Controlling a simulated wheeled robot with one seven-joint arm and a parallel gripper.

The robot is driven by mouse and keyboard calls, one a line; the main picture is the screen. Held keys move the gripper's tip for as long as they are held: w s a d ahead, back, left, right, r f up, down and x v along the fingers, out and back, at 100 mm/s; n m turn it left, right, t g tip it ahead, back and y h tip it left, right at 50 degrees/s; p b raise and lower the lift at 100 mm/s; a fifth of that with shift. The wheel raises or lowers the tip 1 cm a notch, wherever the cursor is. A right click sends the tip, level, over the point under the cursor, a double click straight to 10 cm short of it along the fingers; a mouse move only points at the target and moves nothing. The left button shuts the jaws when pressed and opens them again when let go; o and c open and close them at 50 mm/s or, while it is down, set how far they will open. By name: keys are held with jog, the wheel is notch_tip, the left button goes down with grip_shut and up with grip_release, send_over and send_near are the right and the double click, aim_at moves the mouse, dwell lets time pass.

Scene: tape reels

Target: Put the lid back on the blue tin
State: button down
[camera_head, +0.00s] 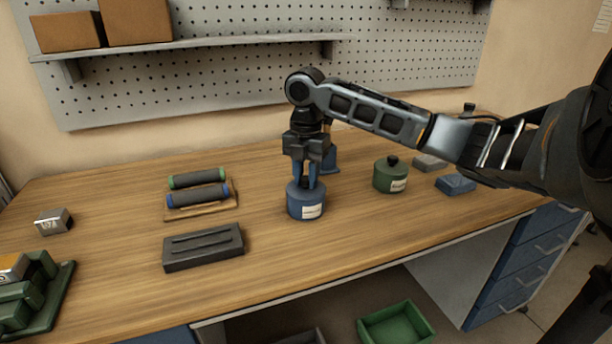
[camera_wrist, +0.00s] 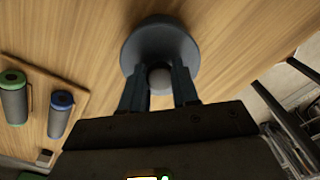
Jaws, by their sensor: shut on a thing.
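The blue tin (camera_head: 306,208), with a pale label on its front, stands upright on the wooden table near the middle. My gripper (camera_head: 305,182) points straight down over it, its fingers at the tin's top. In the wrist view, the round blue-grey lid (camera_wrist: 160,42) lies below my gripper (camera_wrist: 158,88). The fingers are shut on its knob (camera_wrist: 159,76), one on each side. The lid appears to be on or right at the tin's rim; I cannot tell whether it is fully seated.
A green lidded tin (camera_head: 390,177) stands to the right. A blue object (camera_head: 331,160) is partly hidden behind my gripper. Blue and green rollers (camera_head: 198,195) and a dark grey block (camera_head: 203,248) lie left. Table between these is clear. A green bin (camera_head: 396,325) sits below the front edge.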

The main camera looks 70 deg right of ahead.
dwell(0.4)
jog(key=c, duration=0.8)
grip_release()
jog(key=shift+o, duration=0.6)
jog(key=o, duration=0.4)
jog(key=shift+r+p, duration=2.65)
jog(key=shift+r, duration=0.85)
grip_shut()
